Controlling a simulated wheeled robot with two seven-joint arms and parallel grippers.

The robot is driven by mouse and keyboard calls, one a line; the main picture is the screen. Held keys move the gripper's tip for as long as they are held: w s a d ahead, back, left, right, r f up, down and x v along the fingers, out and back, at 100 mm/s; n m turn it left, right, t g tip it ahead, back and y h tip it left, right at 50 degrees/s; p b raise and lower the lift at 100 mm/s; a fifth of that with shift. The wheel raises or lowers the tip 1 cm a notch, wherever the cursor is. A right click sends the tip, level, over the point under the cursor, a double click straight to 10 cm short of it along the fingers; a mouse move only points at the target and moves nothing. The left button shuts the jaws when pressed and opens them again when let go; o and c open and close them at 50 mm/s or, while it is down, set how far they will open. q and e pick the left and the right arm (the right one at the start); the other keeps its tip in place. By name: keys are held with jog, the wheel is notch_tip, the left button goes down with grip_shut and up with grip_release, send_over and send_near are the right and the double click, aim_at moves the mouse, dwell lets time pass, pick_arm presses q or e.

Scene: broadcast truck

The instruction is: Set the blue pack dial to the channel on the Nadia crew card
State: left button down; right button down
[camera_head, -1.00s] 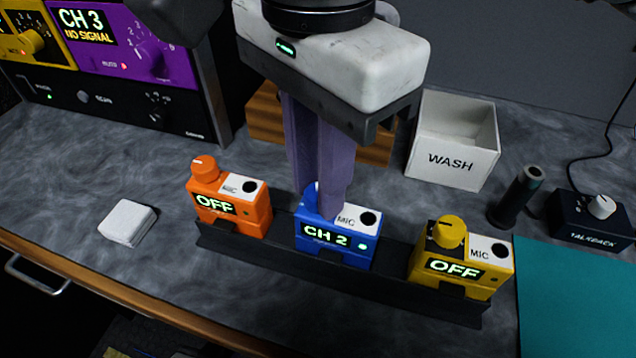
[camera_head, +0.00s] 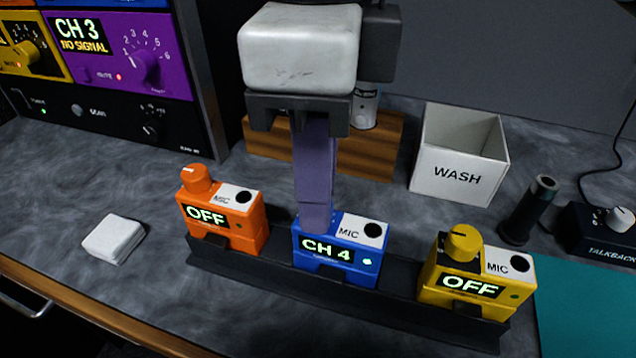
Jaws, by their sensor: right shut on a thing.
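The blue pack (camera_head: 338,270) sits in the middle of a black rack (camera_head: 330,290), and its display reads CH 4 with a green light beside it. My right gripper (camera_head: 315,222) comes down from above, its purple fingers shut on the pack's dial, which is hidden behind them. The orange pack (camera_head: 222,225) at left and the yellow pack (camera_head: 468,280) at right both read OFF, dials in view. No crew card with Nadia's name can be read here. My left gripper is not in view.
A wooden block (camera_head: 372,145) stands behind the gripper. A white WASH box (camera_head: 455,177), a dark cylinder (camera_head: 527,210) and a TALKBACK box (camera_head: 600,237) are at right. A folded white cloth (camera_head: 113,240) lies left. A purple panel (camera_head: 130,60) reads CH 3, NO SIGNAL.

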jog(key=shift+m, duration=0.6)
jog(key=c, duration=1.6)
grip_release()
jog(key=shift+o, duration=0.2)
notch_tip(320, 180, up, 10)
jog(key=p, duration=0.2)
jog(key=shift+r, duration=0.2)
jog(key=shift+s, duration=0.1)
